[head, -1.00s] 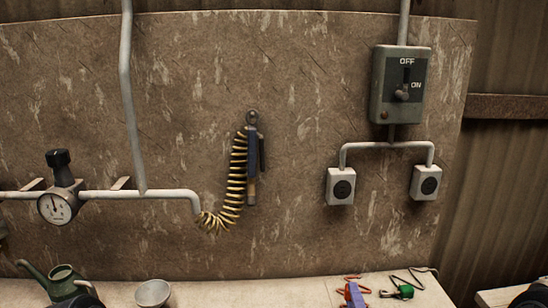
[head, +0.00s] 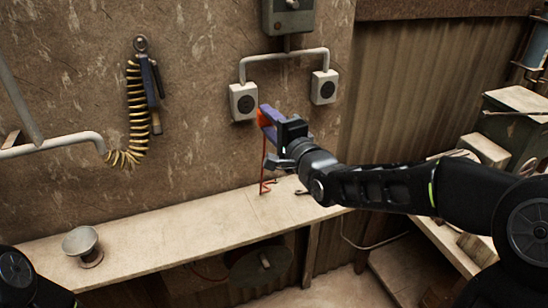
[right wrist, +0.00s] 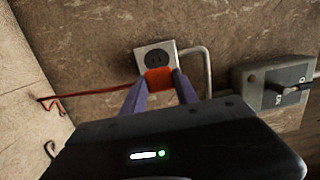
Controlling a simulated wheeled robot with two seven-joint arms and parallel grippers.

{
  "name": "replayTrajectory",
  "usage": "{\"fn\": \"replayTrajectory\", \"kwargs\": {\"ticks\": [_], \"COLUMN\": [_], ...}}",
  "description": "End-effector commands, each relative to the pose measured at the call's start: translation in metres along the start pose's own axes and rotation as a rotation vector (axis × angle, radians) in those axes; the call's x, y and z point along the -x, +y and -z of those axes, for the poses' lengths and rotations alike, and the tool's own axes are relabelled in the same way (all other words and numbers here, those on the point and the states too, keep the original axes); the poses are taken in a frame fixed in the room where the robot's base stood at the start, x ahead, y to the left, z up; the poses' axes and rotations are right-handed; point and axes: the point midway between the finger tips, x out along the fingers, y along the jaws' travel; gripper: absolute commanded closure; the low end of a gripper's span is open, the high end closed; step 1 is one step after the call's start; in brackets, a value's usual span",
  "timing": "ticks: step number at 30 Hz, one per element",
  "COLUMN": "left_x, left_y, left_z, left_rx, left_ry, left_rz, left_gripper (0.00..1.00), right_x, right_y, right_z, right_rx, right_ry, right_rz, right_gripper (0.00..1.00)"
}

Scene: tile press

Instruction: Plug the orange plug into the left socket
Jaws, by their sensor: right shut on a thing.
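My right gripper (head: 268,122), with purple fingers, is shut on the orange plug (head: 262,117). It holds the plug up near the wall, just right of and slightly below the face of the left socket (head: 243,101), a white box with a dark round face. In the right wrist view the plug (right wrist: 158,80) sits between the fingertips, over the lower edge of the socket (right wrist: 155,58). Its prongs are hidden, and I cannot tell whether it touches the socket. Its orange cord (head: 263,170) hangs to the bench. My left gripper is out of view.
The right socket (head: 324,87) is on the same conduit, below the switch box (head: 288,18). A coiled yellow hose (head: 135,110) hangs at left. The bench middle is clear.

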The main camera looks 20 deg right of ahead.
Motion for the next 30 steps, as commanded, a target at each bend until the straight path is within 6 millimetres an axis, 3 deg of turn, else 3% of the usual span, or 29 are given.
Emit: {"fn": "replayTrajectory", "kwargs": {"ticks": [1, 4, 6, 10, 23, 30], "left_x": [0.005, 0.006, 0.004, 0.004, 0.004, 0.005], "left_y": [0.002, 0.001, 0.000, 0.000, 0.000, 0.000], "left_z": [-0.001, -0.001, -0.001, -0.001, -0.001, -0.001], "left_rx": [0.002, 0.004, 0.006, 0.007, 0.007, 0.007], "left_ry": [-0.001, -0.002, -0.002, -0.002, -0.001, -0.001], "left_rz": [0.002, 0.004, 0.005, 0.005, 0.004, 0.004], "left_gripper": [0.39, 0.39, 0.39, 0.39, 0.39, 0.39], "right_x": [0.000, -0.001, -0.004, -0.004, -0.005, -0.016], "right_y": [-0.021, -0.026, -0.009, 0.003, 0.005, 0.005], "right_z": [-0.002, -0.009, -0.014, -0.017, -0.016, -0.015], "right_rx": [0.005, 0.001, -0.004, -0.003, -0.002, -0.002], "right_ry": [-0.032, -0.088, -0.119, -0.132, -0.130, -0.130], "right_rz": [0.004, -0.003, -0.010, -0.005, -0.003, -0.003], "right_gripper": [1.00, 1.00, 1.00, 1.00, 1.00, 1.00]}}
